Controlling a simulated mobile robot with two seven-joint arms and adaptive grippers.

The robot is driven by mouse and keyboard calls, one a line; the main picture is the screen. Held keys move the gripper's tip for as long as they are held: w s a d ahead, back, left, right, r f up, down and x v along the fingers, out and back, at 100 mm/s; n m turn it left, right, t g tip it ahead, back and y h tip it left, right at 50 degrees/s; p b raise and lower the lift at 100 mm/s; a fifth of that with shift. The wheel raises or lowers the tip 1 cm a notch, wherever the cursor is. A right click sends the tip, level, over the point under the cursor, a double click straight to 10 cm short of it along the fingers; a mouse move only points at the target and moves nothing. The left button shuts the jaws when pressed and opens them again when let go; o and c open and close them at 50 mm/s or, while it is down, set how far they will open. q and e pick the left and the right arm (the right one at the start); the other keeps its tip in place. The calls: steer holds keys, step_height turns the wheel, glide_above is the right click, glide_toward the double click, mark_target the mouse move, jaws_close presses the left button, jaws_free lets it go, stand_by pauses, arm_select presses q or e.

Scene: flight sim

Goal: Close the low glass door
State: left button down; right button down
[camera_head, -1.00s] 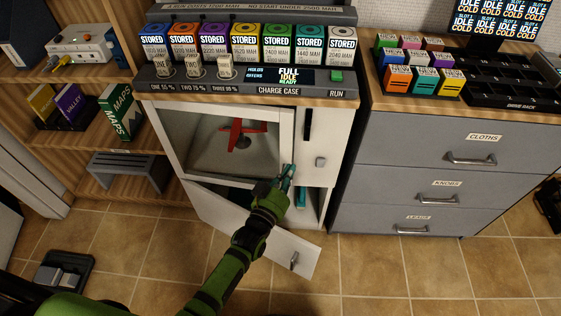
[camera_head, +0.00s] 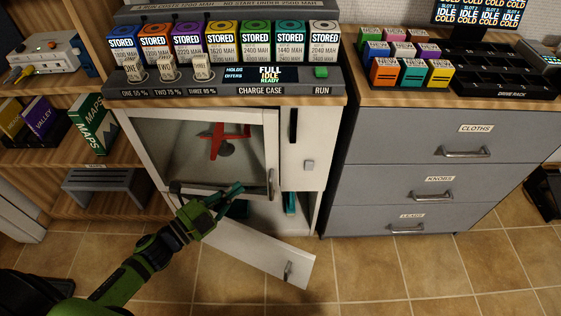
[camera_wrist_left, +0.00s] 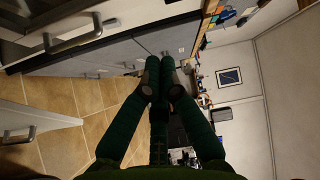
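The glass door (camera_head: 137,150) is a pale frame with a dark pane, low on the white cabinet; a red model plane (camera_head: 224,140) shows through it. It looks nearly flush with the cabinet front; I cannot tell if it is fully shut. Its metal handle (camera_head: 270,184) is at the lower right and shows at the upper left of the left wrist view (camera_wrist_left: 75,38). My left gripper (camera_head: 240,188) is in front of the door's lower part, left of the handle and apart from it. Its fingertips (camera_wrist_left: 158,75) are together and hold nothing. My right gripper is out of view.
Below, a white door (camera_head: 265,258) with a handle stands open, jutting out over the tiled floor. Grey drawers (camera_head: 420,190) stand to the right. Wooden shelves (camera_head: 60,155) with books and a grey stand are to the left. The floor in front of the drawers is clear.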

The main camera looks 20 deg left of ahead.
arm_select(q)
steer(key=shift+w+d+r+m+g+h, duration=0.15)
steer(key=shift+w+d+m, duration=0.55)
steer(key=shift+w, duration=1.3)
steer(key=shift+w+d+r+m+g+h, duration=0.1)
steer(key=shift+w+d+m+g+h, duration=0.25)
steer(key=shift+w+d, duration=1.15)
steer(key=shift+w+d+r+m+g+h, duration=0.2)
steer(key=shift+w+m, duration=0.45)
steer(key=shift+w, duration=1.9)
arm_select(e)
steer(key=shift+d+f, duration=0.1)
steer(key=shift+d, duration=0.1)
arm_select(q)
steer(key=shift+f, duration=0.15)
